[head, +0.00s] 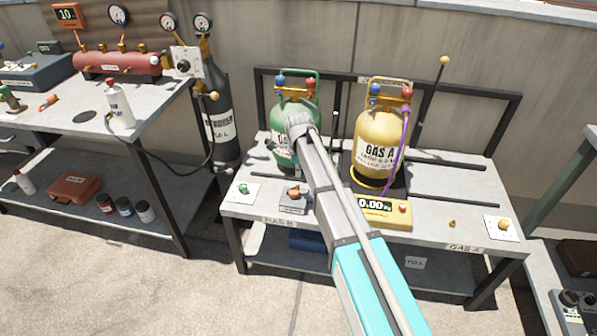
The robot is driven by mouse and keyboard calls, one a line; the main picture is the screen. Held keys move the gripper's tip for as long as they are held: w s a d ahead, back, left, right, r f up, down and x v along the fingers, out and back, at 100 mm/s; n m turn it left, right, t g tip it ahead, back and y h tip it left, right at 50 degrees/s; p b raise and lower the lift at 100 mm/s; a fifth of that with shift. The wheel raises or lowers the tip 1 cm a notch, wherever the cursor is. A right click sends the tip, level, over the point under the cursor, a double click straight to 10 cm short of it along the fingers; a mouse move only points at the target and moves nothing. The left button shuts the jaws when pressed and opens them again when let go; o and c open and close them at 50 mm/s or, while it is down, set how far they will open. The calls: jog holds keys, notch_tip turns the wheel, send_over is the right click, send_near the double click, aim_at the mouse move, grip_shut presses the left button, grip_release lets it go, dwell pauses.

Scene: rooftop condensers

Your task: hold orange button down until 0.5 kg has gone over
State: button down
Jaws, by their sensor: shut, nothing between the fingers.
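An orange button (294,192) sits on a small grey box near the front of the bench, just left of my arm. A yellow scale display (384,211) to its right reads 0.00, with a red button at its right end. The yellow GAS A cylinder (382,141) stands upright on a dark base behind the display, with a purple hose at its valves. A green cylinder (290,100) stands to its left, partly hidden by my arm. My arm reaches from the lower right to in front of the green cylinder. My gripper's fingers cannot be made out.
A green knob on a white plate (243,190) is at the bench's left front, and a yellow knob on a plate (503,227) at the right. A dark nitrogen cylinder (221,125) stands left of the bench. The left table (75,138) holds a red manifold and a white bottle.

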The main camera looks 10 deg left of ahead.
aim_at(298, 192)
jog(key=shift+f+b, duration=3.65)
jog(key=shift+f, duration=0.35)
jog(key=shift+f+b, duration=0.9)
jog(key=shift+s+r, duration=0.1)
dwell(3.0)
